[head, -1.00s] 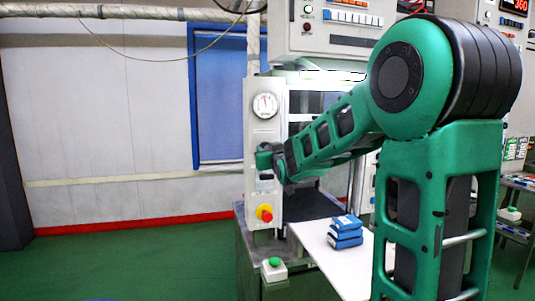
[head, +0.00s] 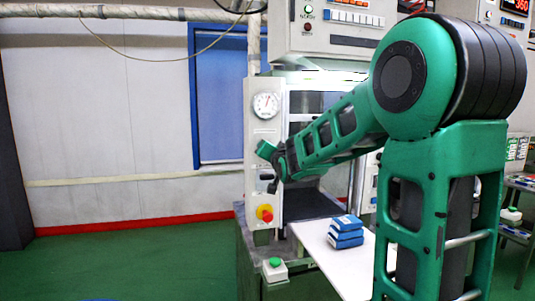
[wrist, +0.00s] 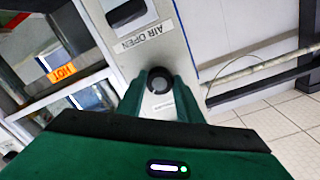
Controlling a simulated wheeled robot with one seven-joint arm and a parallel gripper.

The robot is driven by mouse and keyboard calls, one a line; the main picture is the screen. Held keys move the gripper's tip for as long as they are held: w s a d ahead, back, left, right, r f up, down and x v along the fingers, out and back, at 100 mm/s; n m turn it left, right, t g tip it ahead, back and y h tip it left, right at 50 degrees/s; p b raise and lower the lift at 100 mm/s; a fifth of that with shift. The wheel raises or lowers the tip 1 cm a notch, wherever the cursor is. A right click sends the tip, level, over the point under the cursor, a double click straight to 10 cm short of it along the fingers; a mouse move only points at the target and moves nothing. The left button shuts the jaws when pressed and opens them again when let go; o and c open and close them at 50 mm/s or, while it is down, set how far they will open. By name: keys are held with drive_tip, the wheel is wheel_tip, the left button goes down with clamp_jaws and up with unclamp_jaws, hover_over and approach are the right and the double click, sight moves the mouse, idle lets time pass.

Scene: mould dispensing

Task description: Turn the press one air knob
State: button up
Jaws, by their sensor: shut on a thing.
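The press's narrow white front panel (head: 262,225) carries a round gauge (head: 266,105) above and a red stop button on yellow (head: 265,213) below. My gripper (head: 268,165) is at this panel between the two, tilted in the head view. In the wrist view a round black knob (wrist: 159,80) sits between the fingertips of my gripper (wrist: 160,85), which is shut on it. A label reading "AIR OPEN" (wrist: 144,36) is on the panel beside the knob. The gripper hides the knob in the head view.
A green button box (head: 274,268) is low in front. Another black control (wrist: 126,12) is near the wrist view's top edge. The green floor at left is clear.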

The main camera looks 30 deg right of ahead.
drive_tip(key=shift+d+f, duration=0.1)
idle(0.4)
drive_tip(key=o, duration=1)
drive_tip(key=shift+o, duration=0.2)
drive_tip(key=v, duration=1)
drive_tip(key=shift+s, duration=0.35)
